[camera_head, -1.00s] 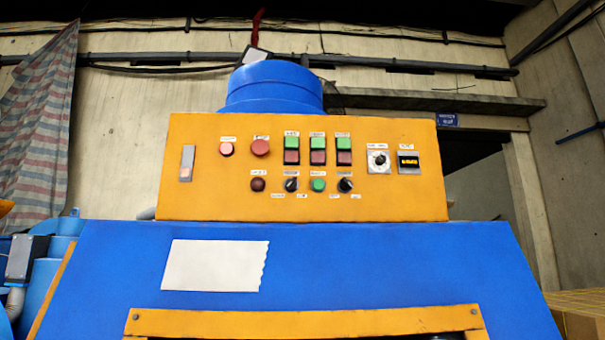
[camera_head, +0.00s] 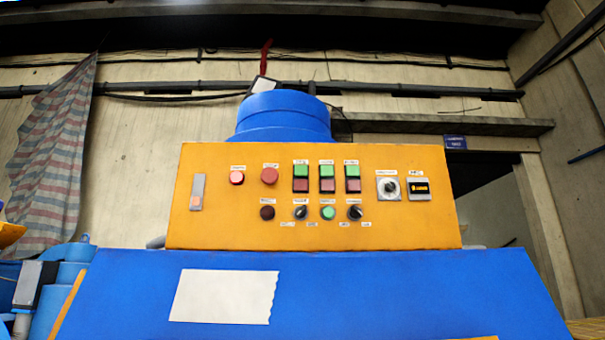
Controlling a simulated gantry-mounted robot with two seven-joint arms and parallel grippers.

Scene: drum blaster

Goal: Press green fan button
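An orange control panel (camera_head: 230,225) stands on top of a blue machine (camera_head: 400,295). Its upper row has several paired switches with a green half above a red half; the green halves are a left one (camera_head: 301,171), a middle one (camera_head: 327,171) and a right one (camera_head: 352,170). A round green button (camera_head: 328,213) sits in the lower row between two black knobs. The small labels are too blurred to read, so I cannot tell which green button is the fan's. Neither of my grippers is in view.
A blank white sheet (camera_head: 224,296) is on the blue front. A striped cloth (camera_head: 55,150) hangs at left. The space before the panel looks clear.

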